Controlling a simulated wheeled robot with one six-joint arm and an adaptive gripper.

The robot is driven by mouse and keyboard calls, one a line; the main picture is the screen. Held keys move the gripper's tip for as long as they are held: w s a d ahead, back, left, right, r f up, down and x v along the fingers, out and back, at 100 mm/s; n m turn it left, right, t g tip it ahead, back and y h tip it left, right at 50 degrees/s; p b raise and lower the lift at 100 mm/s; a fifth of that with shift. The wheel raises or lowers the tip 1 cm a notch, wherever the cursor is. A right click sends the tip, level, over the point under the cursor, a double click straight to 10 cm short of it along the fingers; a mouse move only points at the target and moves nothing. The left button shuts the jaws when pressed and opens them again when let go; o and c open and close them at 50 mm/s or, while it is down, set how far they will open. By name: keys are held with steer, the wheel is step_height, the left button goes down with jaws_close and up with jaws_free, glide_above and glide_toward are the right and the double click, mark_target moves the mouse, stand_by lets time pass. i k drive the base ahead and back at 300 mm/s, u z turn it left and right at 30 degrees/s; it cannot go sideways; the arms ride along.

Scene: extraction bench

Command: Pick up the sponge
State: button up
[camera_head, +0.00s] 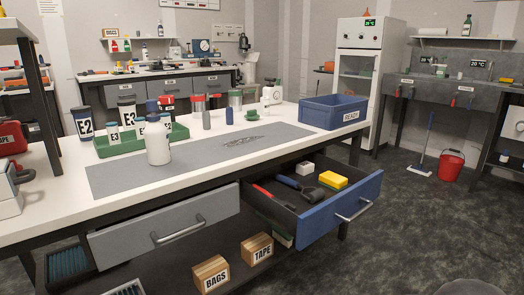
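The drawer has a blue front with a metal handle and is pulled out from under the bench. My gripper is not in view, so its state does not show.
Beside the sponge lie dark tools, a red-handled tool (272,197) and a small white box (305,168). A shut grey drawer (165,228) is to the left. Above, the bench holds a white bottle (157,142), a green tray (112,149) and a blue READY crate (328,112).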

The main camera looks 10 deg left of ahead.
mark_target(334, 181)
steer(key=u, duration=0.45)
steer(key=i, duration=1.3)
steer(key=z, duration=0.15)
